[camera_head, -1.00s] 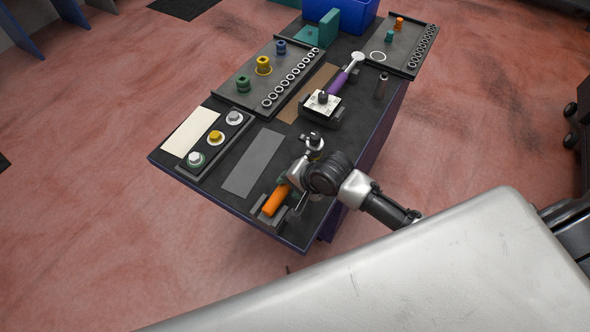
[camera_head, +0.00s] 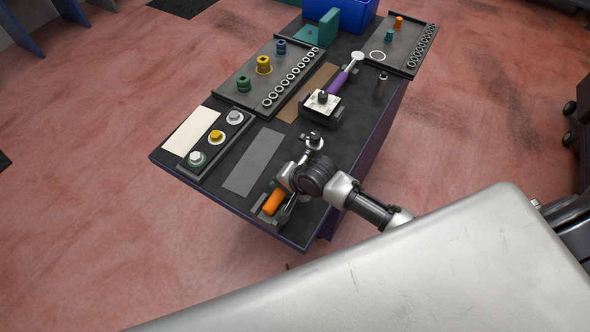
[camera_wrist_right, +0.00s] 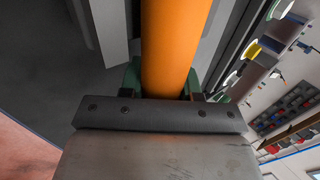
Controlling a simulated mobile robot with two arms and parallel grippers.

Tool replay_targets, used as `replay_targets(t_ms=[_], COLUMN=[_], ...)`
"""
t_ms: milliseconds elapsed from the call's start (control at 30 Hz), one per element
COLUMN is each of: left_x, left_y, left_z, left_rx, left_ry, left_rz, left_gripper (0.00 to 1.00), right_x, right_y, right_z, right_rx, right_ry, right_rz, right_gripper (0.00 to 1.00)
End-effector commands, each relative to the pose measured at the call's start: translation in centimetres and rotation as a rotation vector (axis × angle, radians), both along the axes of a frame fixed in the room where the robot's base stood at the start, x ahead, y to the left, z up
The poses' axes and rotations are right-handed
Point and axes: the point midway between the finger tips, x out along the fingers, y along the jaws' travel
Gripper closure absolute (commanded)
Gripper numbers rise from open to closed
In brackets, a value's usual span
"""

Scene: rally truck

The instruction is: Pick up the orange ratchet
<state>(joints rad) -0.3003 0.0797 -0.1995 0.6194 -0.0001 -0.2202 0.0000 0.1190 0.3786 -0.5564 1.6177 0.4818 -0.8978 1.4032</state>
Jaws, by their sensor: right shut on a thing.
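The orange ratchet (camera_head: 274,201) lies at the near end of the dark workbench, and its orange handle shows beside my gripper. My right gripper (camera_head: 285,190) comes in from the right, low over the bench, and covers part of the ratchet. In the right wrist view the orange handle (camera_wrist_right: 172,45) runs between the green fingertips of my gripper (camera_wrist_right: 165,85), which are shut on it. Whether the ratchet is clear of its dark holder (camera_head: 262,217) I cannot tell. My left gripper is not in view.
A purple-handled ratchet (camera_head: 338,82) lies in a holder further back. A grey mat (camera_head: 253,162), a tray with several sockets (camera_head: 232,90) and a small tray with bolts (camera_head: 205,160) lie to the left. A blue bin (camera_head: 352,12) stands at the back.

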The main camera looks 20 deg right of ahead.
Motion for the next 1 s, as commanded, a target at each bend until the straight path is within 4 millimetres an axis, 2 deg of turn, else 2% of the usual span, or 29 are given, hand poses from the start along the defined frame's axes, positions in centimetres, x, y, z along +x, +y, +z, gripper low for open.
replay_targets(t_ms=[367,567,667,1000], left_x=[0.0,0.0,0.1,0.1], left_y=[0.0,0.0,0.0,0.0], left_z=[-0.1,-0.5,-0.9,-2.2], left_rx=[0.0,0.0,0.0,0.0], left_ry=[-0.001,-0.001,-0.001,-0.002], left_rz=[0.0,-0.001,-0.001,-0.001], left_gripper=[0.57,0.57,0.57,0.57], right_x=[0.1,0.1,0.1,-3.9], right_y=[0.0,0.0,0.0,-6.3], right_z=[0.5,2.4,4.2,8.3], right_rx=[0.001,0.003,0.003,-0.004], right_ry=[-0.003,-0.006,-0.008,-0.004], right_rz=[0.0,0.0,0.0,0.001], right_gripper=[1.0,1.0,1.0,1.0])
